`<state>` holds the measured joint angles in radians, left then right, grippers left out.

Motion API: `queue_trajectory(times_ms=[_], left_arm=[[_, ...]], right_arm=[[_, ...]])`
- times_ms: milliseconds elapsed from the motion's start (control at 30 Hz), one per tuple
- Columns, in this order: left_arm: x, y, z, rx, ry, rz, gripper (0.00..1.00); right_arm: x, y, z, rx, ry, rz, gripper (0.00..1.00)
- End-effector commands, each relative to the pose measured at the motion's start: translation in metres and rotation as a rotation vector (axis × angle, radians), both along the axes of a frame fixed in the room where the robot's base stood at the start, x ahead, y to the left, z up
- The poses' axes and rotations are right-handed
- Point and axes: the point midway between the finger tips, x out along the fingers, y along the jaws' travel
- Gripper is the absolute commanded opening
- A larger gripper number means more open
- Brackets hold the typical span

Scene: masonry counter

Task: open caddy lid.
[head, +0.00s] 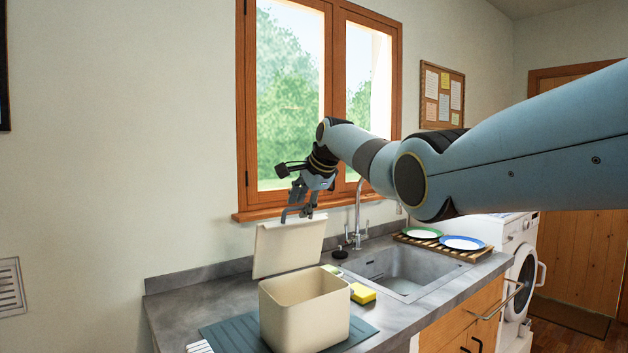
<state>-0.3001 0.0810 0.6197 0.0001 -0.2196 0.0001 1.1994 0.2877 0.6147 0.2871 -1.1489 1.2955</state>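The cream caddy (305,315) stands on the counter in the head view, its top open. Its cream lid (290,247) stands raised, nearly upright, at the caddy's back edge. My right gripper (298,215) points down at the lid's upper edge. Its fingers look spread apart, with a gap between the tips. I cannot tell whether a finger touches the lid. The caddy's inside is only partly seen. My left gripper is not in view.
The caddy stands on a dark ribbed mat (225,335). A yellow sponge (362,293) lies beside it to the right, near the sink (400,272) and tap (357,215). Plates (462,243) rest on a wooden rack farther right. A window is behind.

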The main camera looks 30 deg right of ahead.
Motion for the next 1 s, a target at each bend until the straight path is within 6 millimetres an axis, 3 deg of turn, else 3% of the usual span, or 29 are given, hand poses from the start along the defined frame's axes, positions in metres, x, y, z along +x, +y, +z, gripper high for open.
queue_trajectory(times_ms=[533, 1000], left_arm=[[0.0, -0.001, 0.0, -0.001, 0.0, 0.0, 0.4], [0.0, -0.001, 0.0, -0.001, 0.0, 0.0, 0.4]], right_arm=[[-0.058, -0.001, 0.069, -0.003, -0.003, 0.0, 0.34], [-0.065, -0.001, 0.077, -0.001, -0.001, 0.0, 0.34]])
